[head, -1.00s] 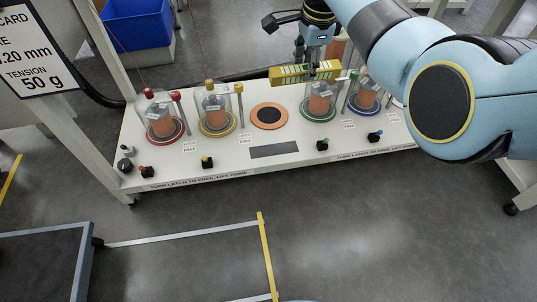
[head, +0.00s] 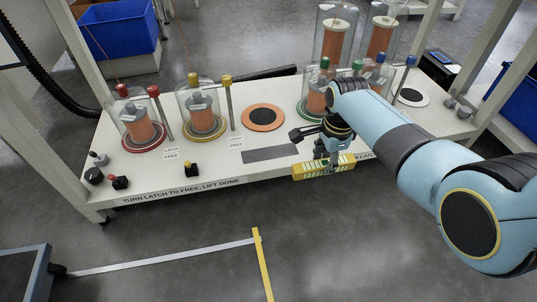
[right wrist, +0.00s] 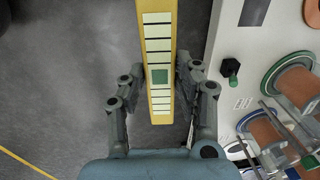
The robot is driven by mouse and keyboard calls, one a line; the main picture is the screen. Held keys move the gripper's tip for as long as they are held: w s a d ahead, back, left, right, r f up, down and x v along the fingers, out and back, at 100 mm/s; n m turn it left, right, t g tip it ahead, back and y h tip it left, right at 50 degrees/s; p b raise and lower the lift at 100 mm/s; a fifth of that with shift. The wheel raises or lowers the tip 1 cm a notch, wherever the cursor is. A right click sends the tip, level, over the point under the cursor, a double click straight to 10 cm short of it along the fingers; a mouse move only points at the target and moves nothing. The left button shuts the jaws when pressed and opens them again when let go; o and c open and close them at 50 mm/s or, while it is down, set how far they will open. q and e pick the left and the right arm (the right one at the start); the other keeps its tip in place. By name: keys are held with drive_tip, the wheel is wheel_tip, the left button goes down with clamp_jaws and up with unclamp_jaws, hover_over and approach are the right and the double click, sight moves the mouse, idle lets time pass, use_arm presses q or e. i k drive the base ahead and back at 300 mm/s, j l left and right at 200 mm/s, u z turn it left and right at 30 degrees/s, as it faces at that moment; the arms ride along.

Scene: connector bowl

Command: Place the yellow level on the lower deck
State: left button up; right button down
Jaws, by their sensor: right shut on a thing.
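The yellow level (head: 308,170) is a bar with pale marked faces. My left gripper is not in view. No surface is marked as the lower deck; a low dark-topped cart (head: 22,275) with a blue-grey frame is partly visible at lower left.
The white bench (head: 240,163) carries several domed spools, coloured latches and an empty orange ring (head: 263,117). A blue bin (head: 118,35) stands behind at left. Tape lines (head: 262,265) mark the open grey floor in front.

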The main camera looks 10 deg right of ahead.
sight(270, 153)
drive_tip(key=i, duration=0.9)
